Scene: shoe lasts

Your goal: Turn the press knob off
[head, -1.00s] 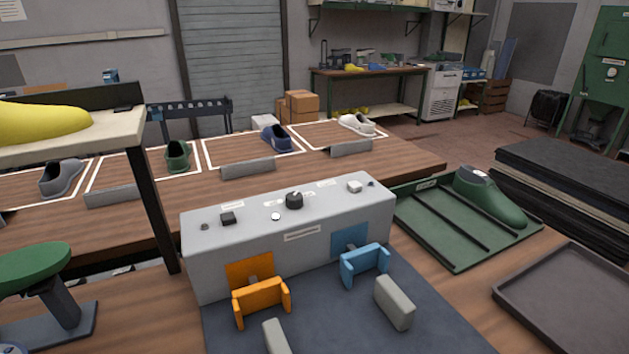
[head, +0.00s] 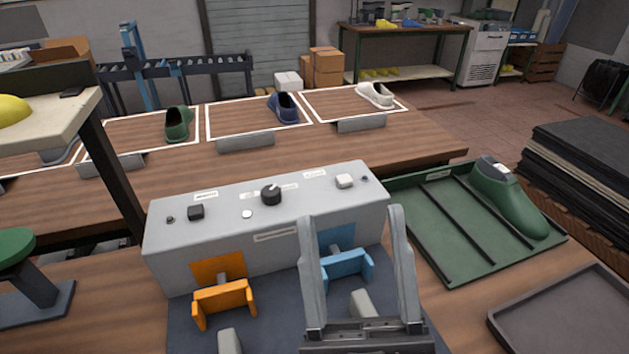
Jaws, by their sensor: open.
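The press is a grey box (head: 270,247) on the table, with an orange clamp (head: 223,302) at its front left and a blue clamp (head: 345,267) at its front right. Its black round knob (head: 271,195) stands on top near the middle, with a light pointer mark; small labels lie beside it, too small to read. A black square switch (head: 196,212), a white button (head: 247,214) and a white square switch (head: 345,181) share the top. My gripper (head: 352,212) is open and empty, fingers upward in the picture, in front of the press's right half. It partly hides the blue clamp.
A green tray (head: 432,245) with a green shoe last (head: 510,200) lies right of the press. A dark empty tray (head: 575,325) is at the lower right. A shelf post (head: 112,180) stands at the left. Shoes rest on the table behind.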

